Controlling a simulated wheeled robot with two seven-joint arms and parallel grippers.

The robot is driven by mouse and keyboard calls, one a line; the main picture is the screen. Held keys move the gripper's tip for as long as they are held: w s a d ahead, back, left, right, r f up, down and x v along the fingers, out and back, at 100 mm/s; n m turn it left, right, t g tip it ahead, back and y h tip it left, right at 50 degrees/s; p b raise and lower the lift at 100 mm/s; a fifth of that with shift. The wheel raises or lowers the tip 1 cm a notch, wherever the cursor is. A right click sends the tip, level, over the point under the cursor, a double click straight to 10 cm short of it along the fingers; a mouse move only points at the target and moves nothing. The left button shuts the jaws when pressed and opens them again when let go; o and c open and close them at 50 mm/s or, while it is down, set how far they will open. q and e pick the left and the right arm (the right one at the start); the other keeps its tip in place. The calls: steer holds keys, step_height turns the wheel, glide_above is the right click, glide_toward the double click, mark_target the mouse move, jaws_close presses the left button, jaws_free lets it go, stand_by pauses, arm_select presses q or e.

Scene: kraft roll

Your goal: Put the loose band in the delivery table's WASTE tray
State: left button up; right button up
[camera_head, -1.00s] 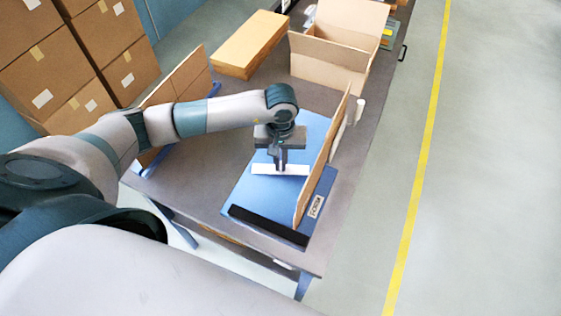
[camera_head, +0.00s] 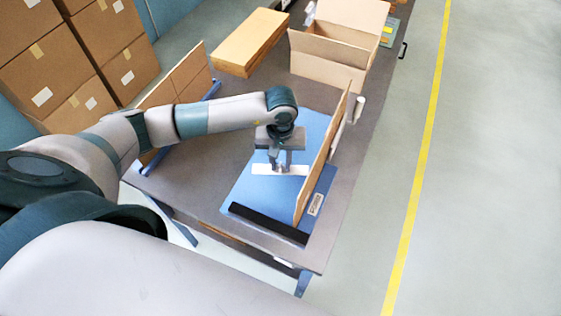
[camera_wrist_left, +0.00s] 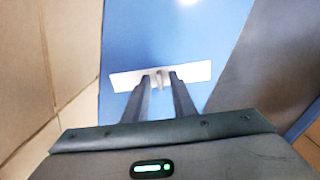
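A white strip (camera_head: 262,169), which looks like the loose band, lies across a blue surface (camera_head: 250,196) on the table. In the left wrist view the strip (camera_wrist_left: 122,80) has a small raised grey tab (camera_wrist_left: 159,78) at its middle. My left gripper (camera_head: 280,168) is directly above the strip, fingers pointing down. Its two fingers (camera_wrist_left: 160,82) stand apart on either side of the tab, with gaps visible. I cannot tell whether the fingertips touch the strip. A small label (camera_head: 316,205) lies at the blue surface's right side, too small to read. My right gripper is out of view.
An upright cardboard panel (camera_head: 322,160) stands close to the right of the gripper. A black bar (camera_head: 268,224) lies along the near edge. An open carton (camera_head: 330,60) and flat cardboard stack (camera_head: 250,42) are farther back. Another panel (camera_head: 180,90) stands left.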

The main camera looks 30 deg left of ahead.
mark_target(281, 165)
arm_select(q)
steer(key=shift+r, duration=0.1)
steer(key=shift+r, duration=0.35)
step_height(281, 165, up, 11)
steer(key=b, duration=0.4)
steer(key=shift+r+b, duration=0.2)
steer(key=shift+b, duration=0.1)
